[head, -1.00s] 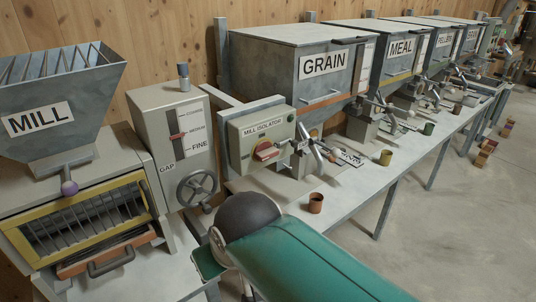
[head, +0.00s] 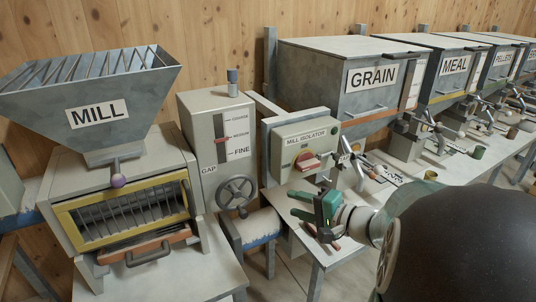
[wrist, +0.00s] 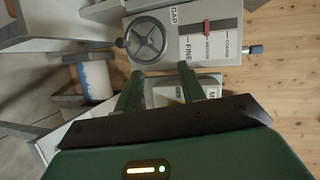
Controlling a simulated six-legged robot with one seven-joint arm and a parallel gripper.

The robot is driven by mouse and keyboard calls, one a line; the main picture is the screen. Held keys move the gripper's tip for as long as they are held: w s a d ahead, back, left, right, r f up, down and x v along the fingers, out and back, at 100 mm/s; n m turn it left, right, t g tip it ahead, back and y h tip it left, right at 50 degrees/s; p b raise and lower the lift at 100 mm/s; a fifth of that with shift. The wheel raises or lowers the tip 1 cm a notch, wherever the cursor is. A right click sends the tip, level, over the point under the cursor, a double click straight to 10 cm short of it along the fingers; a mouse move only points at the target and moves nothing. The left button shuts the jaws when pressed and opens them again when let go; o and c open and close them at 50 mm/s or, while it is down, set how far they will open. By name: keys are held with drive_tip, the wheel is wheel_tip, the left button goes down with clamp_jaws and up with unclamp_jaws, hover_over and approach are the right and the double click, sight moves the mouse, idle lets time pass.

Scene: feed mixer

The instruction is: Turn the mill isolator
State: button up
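The mill isolator (head: 287,143) is a grey-green box labelled MILL ISOLATOR, on a post right of the gap unit. Its red rotary handle (head: 306,162) lies roughly sideways on a pale plate on the front. A small green button sits at its upper right. My gripper (head: 323,201) is in front of and below the isolator, apart from the handle. In the wrist view my gripper (wrist: 160,69) has its two green fingers spread with nothing held. Part of the isolator box (wrist: 208,84) shows behind them; its red handle is hidden there.
The gap unit (head: 208,120) with its handwheel (head: 237,192) stands left of the isolator. The mill (head: 95,113) is further left. The grain bin (head: 330,85) and levers on the bench (head: 385,187) lie to the right.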

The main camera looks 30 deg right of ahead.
sight(312, 167)
drive_tip(key=s+d+m+t+h, duration=0.2)
drive_tip(key=d+m+t+h, duration=0.3)
drive_tip(key=d, duration=0.8)
drive_tip(key=shift+g+h, duration=0.4)
drive_tip(key=shift+g, duration=0.2)
drive_tip(key=w, duration=1.4)
drive_tip(key=shift+a+f, duration=0.2)
drive_tip(key=shift+a, duration=0.2)
clamp_jaws()
